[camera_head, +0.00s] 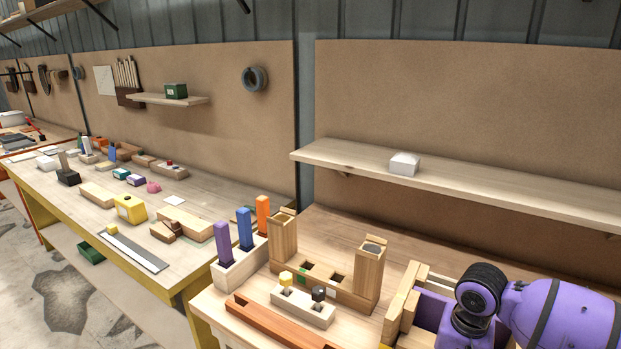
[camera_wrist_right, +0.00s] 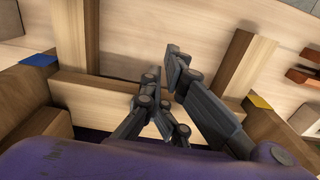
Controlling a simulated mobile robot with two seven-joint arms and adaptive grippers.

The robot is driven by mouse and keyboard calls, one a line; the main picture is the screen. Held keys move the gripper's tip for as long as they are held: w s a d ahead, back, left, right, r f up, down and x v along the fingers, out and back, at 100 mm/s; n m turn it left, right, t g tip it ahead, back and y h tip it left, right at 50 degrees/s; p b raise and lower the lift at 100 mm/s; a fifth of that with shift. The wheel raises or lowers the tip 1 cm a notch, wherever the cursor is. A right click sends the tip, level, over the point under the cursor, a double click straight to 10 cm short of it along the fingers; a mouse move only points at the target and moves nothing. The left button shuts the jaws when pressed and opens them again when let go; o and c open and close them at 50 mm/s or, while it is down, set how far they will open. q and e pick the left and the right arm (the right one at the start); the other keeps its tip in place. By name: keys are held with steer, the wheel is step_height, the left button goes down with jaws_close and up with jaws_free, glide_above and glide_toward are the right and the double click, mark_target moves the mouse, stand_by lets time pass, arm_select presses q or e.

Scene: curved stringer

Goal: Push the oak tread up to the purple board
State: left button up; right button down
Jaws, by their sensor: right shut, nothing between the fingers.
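A pale wood board, which looks like the oak tread (camera_wrist_right: 105,98), lies crosswise in the right wrist view between darker brown side pieces. My right gripper (camera_wrist_right: 160,72) is shut and empty, its fingertips over the pale wood just beyond this board; I cannot tell whether they touch it. A purple surface, possibly the purple board (camera_head: 432,308), shows between the wooden pieces at the lower right of the head view. I cannot tell its gap to the tread. My purple right arm hides much of this area, and its gripper is not visible in the head view. My left gripper is not in view.
Brown side pieces (camera_wrist_right: 272,130) flank the board, with a blue tab (camera_wrist_right: 40,60) and a yellow tab (camera_wrist_right: 260,102). A wooden fixture (camera_head: 318,283) and a rack with coloured bars (camera_head: 240,268) stand left of my arm. A shelf (camera_head: 480,182) hangs behind.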

steer(key=shift+w+d, duration=0.5)
steer(key=shift+w, duration=0.3)
steer(key=shift+w+d, duration=0.5)
steer(key=shift+w, duration=0.25)
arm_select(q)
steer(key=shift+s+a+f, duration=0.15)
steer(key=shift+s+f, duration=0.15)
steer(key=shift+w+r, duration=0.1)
arm_select(e)
steer(key=shift+s, duration=0.1)
steer(key=shift+s+a+r+p, duration=0.2)
steer(key=shift+s+a+p, duration=0.25)
steer(key=shift+s+p, duration=0.1)
steer(key=shift+s+a+f, duration=0.15)
steer(key=shift+s+a, duration=0.25)
steer(key=shift+s, duration=0.3)
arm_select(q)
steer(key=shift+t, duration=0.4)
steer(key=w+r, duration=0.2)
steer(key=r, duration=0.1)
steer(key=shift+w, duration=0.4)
arm_select(e)
step_height(320, 180, up, 7)
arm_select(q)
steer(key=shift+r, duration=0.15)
